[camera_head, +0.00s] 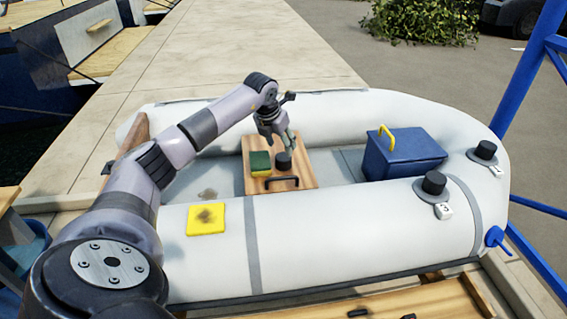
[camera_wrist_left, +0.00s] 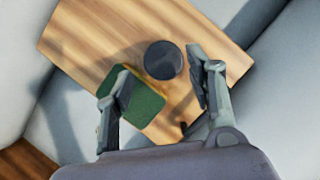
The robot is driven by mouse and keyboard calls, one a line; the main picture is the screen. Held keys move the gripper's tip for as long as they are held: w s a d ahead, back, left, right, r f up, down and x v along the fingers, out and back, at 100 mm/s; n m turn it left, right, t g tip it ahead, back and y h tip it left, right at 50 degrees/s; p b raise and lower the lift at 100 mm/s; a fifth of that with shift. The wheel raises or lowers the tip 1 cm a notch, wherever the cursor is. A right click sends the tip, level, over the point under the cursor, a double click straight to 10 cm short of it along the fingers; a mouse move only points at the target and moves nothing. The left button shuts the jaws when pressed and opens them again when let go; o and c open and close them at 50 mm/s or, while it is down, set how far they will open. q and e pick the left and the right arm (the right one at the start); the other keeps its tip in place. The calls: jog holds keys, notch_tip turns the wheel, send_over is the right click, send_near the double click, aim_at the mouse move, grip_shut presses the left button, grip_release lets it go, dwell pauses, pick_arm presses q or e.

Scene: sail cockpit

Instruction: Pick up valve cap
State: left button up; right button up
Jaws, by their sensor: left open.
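A round black valve cap (camera_head: 283,162) lies on a wooden board (camera_head: 308,176) inside the grey inflatable boat. It also shows in the left wrist view (camera_wrist_left: 163,60), close to the right finger. My left gripper (camera_head: 283,142) is open and empty, just above the cap, with its fingers pointing down. In the wrist view its fingers (camera_wrist_left: 158,66) spread to either side of the cap; I cannot tell whether either touches it. My right gripper is not in view.
A green and yellow sponge (camera_head: 260,163) sits left of the cap, partly under the left finger in the wrist view (camera_wrist_left: 141,104). A dark handle (camera_head: 282,182) is at the board's front. A blue box (camera_head: 402,157) stands right. Black valves (camera_head: 434,184) sit on the tube, with a yellow patch (camera_head: 206,219).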

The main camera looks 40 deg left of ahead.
aim_at(285, 155)
pick_arm(q)
jog(key=b+x, duration=0.1)
jog(key=x, duration=0.6)
jog(key=shift+w+d, duration=0.1)
jog(key=shift+d, duration=0.05)
jog(key=shift+w+f, duration=0.1)
jog(key=shift+f, duration=0.1)
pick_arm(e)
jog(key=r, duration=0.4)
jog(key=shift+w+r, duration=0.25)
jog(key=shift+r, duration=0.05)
pick_arm(q)
jog(key=c, duration=0.9)
jog(key=shift+o, duration=0.2)
jog(key=shift+r, duration=0.15)
